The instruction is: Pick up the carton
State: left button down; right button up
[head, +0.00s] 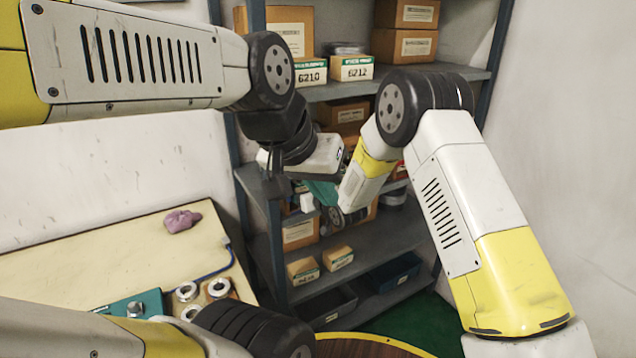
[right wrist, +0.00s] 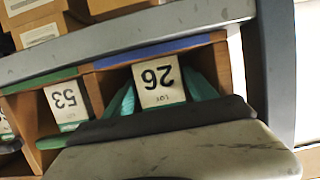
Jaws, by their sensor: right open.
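I cannot tell if the fingers touch the carton. The dark and pale gripper body hides part of it. In the head view my left gripper (head: 321,190) is in front of the middle of the shelf rack. My right forearm overlaps that area, and the left fingertips are too small and hidden to read.
The grey rack (head: 330,91) holds more cartons, including 6210 (head: 311,75) and 6212 (head: 352,70), and dark bins low down. A bench (head: 110,238) with several metal rings and a pink cloth (head: 182,221) stands left.

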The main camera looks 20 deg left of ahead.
jog(key=shift+c, duration=0.4)
grip_shut()
jog(key=shift+r, duration=0.15)
